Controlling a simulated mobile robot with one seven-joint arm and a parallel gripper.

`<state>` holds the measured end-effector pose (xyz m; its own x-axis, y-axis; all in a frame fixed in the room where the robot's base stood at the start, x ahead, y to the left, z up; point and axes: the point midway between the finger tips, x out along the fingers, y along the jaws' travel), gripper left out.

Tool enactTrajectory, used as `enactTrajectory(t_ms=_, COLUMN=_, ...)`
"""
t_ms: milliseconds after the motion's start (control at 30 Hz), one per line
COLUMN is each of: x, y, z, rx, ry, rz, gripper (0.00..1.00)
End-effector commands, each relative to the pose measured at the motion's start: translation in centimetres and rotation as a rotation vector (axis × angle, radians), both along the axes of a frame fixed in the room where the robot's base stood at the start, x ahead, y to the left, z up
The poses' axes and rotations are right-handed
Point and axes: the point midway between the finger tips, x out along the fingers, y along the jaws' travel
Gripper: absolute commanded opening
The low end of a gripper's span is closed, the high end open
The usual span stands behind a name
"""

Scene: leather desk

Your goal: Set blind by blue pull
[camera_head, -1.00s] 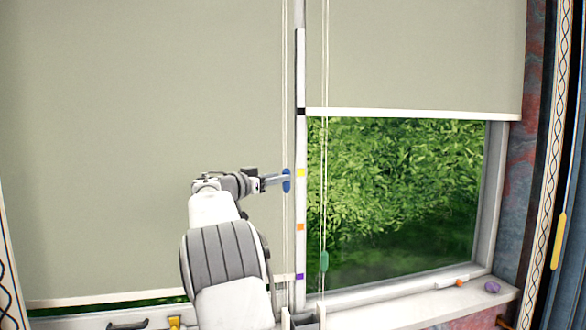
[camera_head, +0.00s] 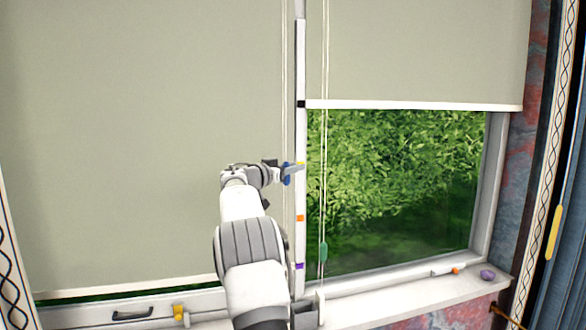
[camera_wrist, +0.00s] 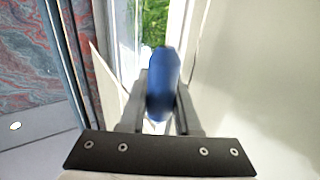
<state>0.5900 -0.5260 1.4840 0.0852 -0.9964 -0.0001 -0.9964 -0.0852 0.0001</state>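The blue pull (camera_head: 287,174) hangs on the cords of the left blind (camera_head: 140,130), beside the centre post and about level with its yellow mark (camera_head: 300,164). My gripper (camera_head: 287,170) is at the pull, coming from the left. In the wrist view the blue pull (camera_wrist: 162,85) stands upright between my two fingers (camera_wrist: 162,105), close to both. Whether they press on it cannot be told. The left blind is low, its bottom bar (camera_head: 130,287) near the window's lower frame.
The centre post carries a black mark (camera_head: 301,104), an orange mark (camera_head: 300,218) and a purple mark (camera_head: 299,266). A green pull (camera_head: 323,251) hangs on the right blind's cords. The right blind (camera_head: 415,50) is partly raised. A marker (camera_head: 446,271) and a purple object (camera_head: 487,274) lie on the sill.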

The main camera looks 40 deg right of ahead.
Motion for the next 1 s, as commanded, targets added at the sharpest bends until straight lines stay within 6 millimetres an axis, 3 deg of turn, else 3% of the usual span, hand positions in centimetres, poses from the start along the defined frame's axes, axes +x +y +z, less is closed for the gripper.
enactTrajectory(t_ms=67, x=0.01, y=0.02, z=0.03, rx=0.0, ry=0.0, rz=0.0, gripper=0.0)
enactTrajectory(t_ms=1000, x=0.01, y=0.03, z=0.07, rx=-0.001, ry=-0.001, rz=0.0, gripper=0.0)
